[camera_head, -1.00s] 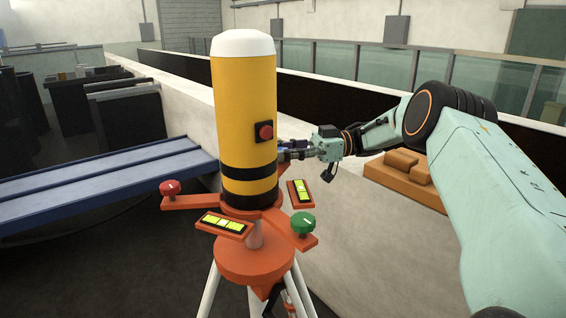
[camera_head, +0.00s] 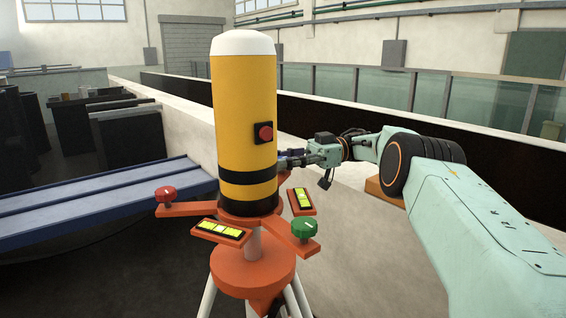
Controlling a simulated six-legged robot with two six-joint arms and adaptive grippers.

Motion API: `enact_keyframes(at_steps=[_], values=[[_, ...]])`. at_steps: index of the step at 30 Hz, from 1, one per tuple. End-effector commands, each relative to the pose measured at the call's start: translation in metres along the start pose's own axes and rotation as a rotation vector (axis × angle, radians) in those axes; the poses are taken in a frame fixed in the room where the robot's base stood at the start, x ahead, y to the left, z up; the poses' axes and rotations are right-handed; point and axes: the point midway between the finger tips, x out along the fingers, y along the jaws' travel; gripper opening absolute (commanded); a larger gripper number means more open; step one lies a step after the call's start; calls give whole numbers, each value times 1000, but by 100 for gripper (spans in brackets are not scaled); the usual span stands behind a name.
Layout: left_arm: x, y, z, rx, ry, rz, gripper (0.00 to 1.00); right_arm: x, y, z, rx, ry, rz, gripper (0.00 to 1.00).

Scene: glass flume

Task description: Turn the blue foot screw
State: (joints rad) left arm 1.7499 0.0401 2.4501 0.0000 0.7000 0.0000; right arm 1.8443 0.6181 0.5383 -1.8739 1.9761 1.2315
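A yellow cylinder (camera_head: 244,112) with a white top, black bands and a red button (camera_head: 265,132) stands upright on an orange tripod base (camera_head: 252,272). A red foot screw (camera_head: 165,194) sits on the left arm of the base and a green foot screw (camera_head: 304,229) on the front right arm. I cannot make out a blue foot screw; the cylinder hides the far side. My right gripper (camera_head: 287,160) reaches to the cylinder's right edge, its tips partly hidden behind it. Small bluish parts show there, too small to identify. My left gripper is out of view.
Two spirit levels, one at front left (camera_head: 220,232) and one at right (camera_head: 301,201), lie on the base. A blue channel (camera_head: 100,205) runs at left. A pale wall ledge (camera_head: 180,125) passes behind the cylinder. A brown block (camera_head: 384,190) is partly behind my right arm.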

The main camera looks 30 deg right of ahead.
Motion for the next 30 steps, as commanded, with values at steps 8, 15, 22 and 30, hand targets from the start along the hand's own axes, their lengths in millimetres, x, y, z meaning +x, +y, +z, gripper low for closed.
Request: enact_keyframes(at_steps=[8,15,22,30], values=[[0,0,0,0,0,0,40,2,-1,6,13,-5,-7,0],[0,0,0,0,0,0,40,1,-1,3,7,-3,-4,52],[0,0,0,0,0,0,40,0,0,2,4,-2,-2,55],[0,0,0,0,0,0,40,0,0,-16,-2,-1,-2,55]])
